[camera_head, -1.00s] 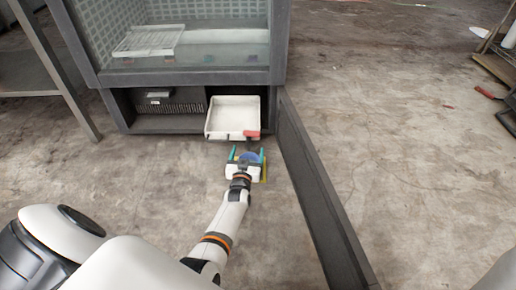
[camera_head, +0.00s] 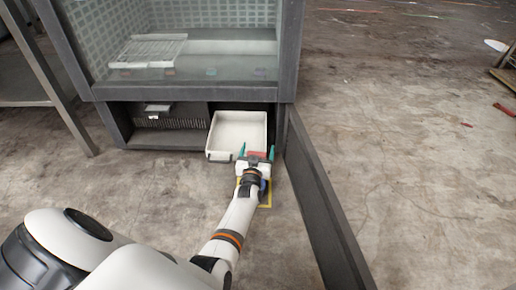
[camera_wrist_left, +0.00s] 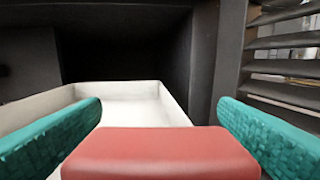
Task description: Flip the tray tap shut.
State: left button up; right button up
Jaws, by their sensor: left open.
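The white tray (camera_head: 238,132) sticks out of the lower bay of the cabinet; it also shows in the wrist view (camera_wrist_left: 130,105). The tap's red lever (camera_head: 257,155) is at the tray's front edge. In the wrist view the red lever (camera_wrist_left: 160,152) fills the lower middle, lying between the teal fingers with a gap showing on each side. My left gripper (camera_head: 257,150) is open around the lever, its fingers pointing toward the tray. The tap's body below the lever is hidden by the gripper. My right gripper is not seen.
A dark upright panel (camera_head: 325,205) runs forward just right of my left arm. The glazed cabinet (camera_head: 190,92) stands above the tray. A yellow-edged item (camera_head: 265,204) and something blue show on the floor beside my wrist. The floor at right is mostly clear.

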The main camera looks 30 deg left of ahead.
pick_arm(q)
jog(key=shift+c, duration=0.7)
jog(key=c, duration=0.8)
jog(key=shift+a+n+g+y, duration=0.15)
jog(key=shift+n+g+y, duration=0.6)
jog(key=shift+y, duration=0.35)
jog(key=shift+c, duration=0.2)
jog(key=o, duration=1)
